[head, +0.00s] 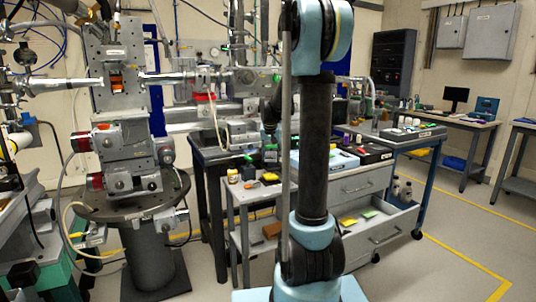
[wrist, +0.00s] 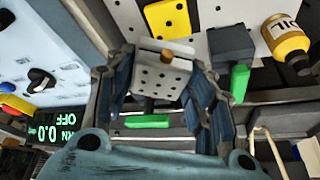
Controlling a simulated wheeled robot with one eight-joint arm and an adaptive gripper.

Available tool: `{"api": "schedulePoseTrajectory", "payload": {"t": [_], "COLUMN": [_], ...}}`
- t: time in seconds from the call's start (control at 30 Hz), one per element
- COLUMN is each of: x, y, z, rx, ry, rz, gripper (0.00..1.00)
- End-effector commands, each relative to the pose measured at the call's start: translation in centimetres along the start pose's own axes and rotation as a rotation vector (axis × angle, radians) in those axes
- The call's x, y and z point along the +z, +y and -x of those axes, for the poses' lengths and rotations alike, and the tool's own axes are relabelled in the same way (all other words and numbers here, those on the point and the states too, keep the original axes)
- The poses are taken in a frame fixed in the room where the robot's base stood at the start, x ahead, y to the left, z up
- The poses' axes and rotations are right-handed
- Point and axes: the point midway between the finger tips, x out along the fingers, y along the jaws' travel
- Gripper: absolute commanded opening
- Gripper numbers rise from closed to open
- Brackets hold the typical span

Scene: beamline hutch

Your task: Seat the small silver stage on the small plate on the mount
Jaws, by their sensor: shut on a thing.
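In the wrist view my gripper (wrist: 160,90) is shut on the small silver stage (wrist: 158,78), a pale block with a grid of dark holes and a brass-coloured knob at its far edge. The blue fingers lie along its left and right sides. A green lever or block (wrist: 147,121) shows just below the stage in the picture. In the head view my upright arm fills the middle, and I cannot make out the gripper or the stage there. I cannot tell the mount's small plate apart in either view.
The wrist view shows a yellow plate (wrist: 168,18), an oil bottle (wrist: 288,40), a dark block (wrist: 231,45) and a panel with knobs (wrist: 40,60) close by. In the head view a beamline tower (head: 122,130) stands left; a drawer cart (head: 350,190) has an open drawer.

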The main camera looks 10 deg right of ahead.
Motion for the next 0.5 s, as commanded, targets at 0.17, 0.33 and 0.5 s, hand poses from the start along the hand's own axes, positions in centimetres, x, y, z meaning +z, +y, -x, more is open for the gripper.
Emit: {"api": "schedulePoseTrajectory", "payload": {"t": [0.17,0.33,0.5], "x": [0.4,1.0,1.6], "y": [-0.5,-0.8,-0.8], "z": [-0.8,-2.1,-3.3], "rx": [-0.003,-0.004,-0.004], "ry": [0.0,0.0,0.0], "rz": [0.006,0.009,0.01], "gripper": [0.12,0.12,0.12]}}
